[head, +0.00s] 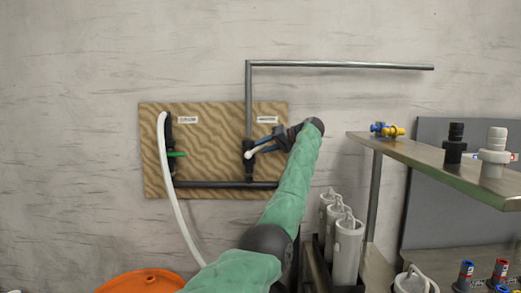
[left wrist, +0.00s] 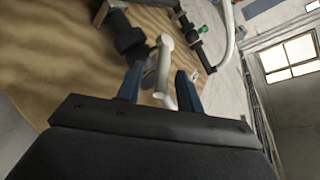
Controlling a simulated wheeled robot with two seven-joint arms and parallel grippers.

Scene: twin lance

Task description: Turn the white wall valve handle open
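The white valve handle (head: 251,153) sits on a black valve body (head: 248,166) in the vertical pipe at the right of a wooden wall board. My left gripper (head: 264,143) reaches it from the right. In the left wrist view the white handle (left wrist: 164,58) extends between the two dark-blue fingers of my left gripper (left wrist: 158,84). The fingers stand apart with a visible gap; whether one touches the handle I cannot tell. The dark valve body (left wrist: 127,36) lies beyond the left finger. My right gripper is in neither view.
A second valve with a green handle (head: 176,154) and a white hose (head: 169,190) are on the left of the board (head: 211,148). A metal shelf (head: 430,158) with fittings juts out at right. White canisters (head: 346,250) and an orange object (head: 142,281) are below.

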